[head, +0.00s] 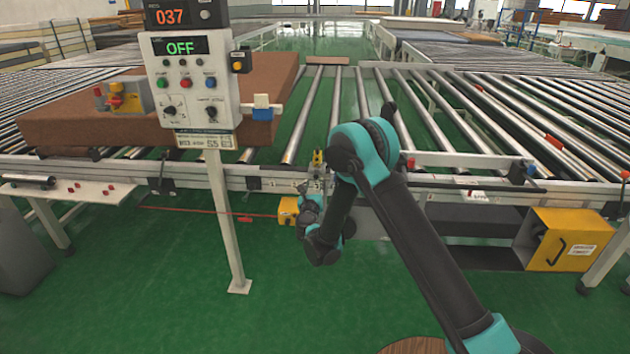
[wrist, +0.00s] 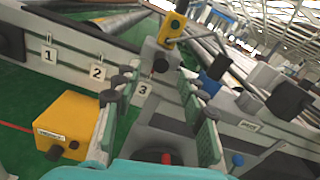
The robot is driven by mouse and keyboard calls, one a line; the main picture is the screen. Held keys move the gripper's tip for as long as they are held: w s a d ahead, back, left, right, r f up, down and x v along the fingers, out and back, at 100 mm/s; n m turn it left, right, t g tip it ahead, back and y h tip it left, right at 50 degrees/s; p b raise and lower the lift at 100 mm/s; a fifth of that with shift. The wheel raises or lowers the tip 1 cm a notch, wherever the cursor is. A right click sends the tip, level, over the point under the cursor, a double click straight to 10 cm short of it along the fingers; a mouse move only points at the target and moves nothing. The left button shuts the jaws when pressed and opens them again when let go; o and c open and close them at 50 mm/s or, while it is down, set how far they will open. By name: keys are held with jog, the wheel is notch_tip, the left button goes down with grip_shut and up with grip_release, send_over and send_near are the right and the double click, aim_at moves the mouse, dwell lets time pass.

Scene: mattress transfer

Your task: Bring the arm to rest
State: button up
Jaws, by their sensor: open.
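My arm (head: 420,250) reaches up from the lower right in the head view, bends at a teal joint and folds back down in front of the roller conveyor. My gripper (head: 309,188) is small there, near the conveyor's front rail and partly hidden by the wrist. In the wrist view my gripper (wrist: 160,92) has its two fingers spread apart with nothing held between them. The front rail with number plates 1, 2 and 3 (wrist: 143,90) lies just beyond the fingers, and a yellow control piece (wrist: 172,24) stands past the tips.
A control post (head: 192,85) reading 037 and OFF stands at left, before a brown mattress (head: 60,122) on rollers. Yellow boxes sit under the rail, one near my wrist (head: 288,211) and one at right (head: 565,240). The green floor (head: 170,290) in front is clear.

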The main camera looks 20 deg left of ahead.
jog(key=shift+s+d, duration=0.15)
jog(key=shift+s, duration=0.4)
jog(key=d+r+n+g+y, duration=0.1)
jog(key=d+r+n+y, duration=0.2)
jog(key=d+r+n, duration=0.5)
jog(key=d+r+n+g+y, duration=0.1)
jog(key=d+r+n+y, duration=0.15)
jog(key=r+n, duration=0.55)
jog(key=s+d+r+n+g+h, duration=0.1)
jog(key=s+d+n+g, duration=0.2)
jog(key=d, duration=0.4)
jog(key=s+d+n+g+h, duration=0.1)
jog(key=s+d+n, duration=0.35)
jog(key=d, duration=0.25)
jog(key=s+d+f+n+g+h, duration=0.2)
jog(key=s+d+f, duration=0.2)
jog(key=s+d, duration=0.5)
jog(key=s+d+f+n+g+h, duration=0.2)
jog(key=s+d+f+n+h, duration=0.1)
jog(key=s+d, duration=0.6)
jog(key=s+d+f+n+g+h, duration=0.2)
jog(key=s+d+f+g+h, duration=0.1)
jog(key=s+d+f, duration=0.3)
jog(key=s+d, duration=0.2)
jog(key=d, duration=0.1)
jog(key=shift+s+d, duration=0.3)
jog(key=shift+s, duration=0.1)
